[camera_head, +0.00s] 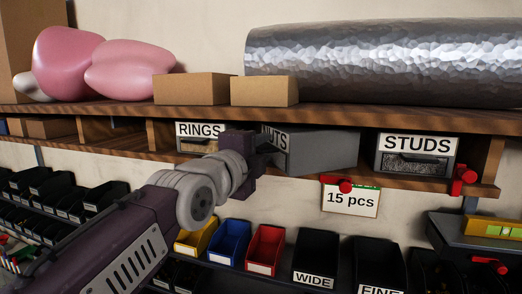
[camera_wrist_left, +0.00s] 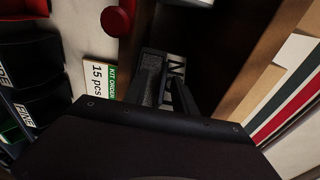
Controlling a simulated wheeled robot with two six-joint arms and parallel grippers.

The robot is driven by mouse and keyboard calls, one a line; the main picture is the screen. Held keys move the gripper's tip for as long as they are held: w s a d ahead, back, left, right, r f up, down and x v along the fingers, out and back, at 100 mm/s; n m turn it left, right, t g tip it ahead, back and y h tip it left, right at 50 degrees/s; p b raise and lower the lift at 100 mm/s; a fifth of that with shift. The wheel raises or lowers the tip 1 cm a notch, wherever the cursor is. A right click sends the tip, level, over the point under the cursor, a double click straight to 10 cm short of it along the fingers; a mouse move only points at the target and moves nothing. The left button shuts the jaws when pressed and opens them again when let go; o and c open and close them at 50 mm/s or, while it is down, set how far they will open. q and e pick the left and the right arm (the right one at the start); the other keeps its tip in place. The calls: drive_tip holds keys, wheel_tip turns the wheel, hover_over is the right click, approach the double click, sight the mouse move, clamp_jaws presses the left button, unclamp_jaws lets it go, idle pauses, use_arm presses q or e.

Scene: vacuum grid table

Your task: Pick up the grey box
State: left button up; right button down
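The grey box (camera_head: 323,151) is labelled NUTS and sits at the lower shelf opening, turned so its long side shows and its label faces left. It juts out past the shelf edge. My left gripper (camera_head: 264,153) is at its labelled front end and hides part of the label. In the left wrist view the two dark fingers (camera_wrist_left: 167,88) are close together at the front, next to part of the white label (camera_wrist_left: 176,68). They appear shut on the front of the box, though the contact is dark and partly hidden. My right gripper is not in view.
The RINGS box (camera_head: 200,136) and the STUDS box (camera_head: 417,154) sit in the shelf (camera_head: 380,116) on either side. A 15 pcs card (camera_head: 350,199) and red clips hang below. Several bins, including a red one (camera_head: 265,249), stand underneath.

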use_arm(q)
drive_tip(key=b+v, duration=0.7)
drive_tip(key=v, duration=0.2)
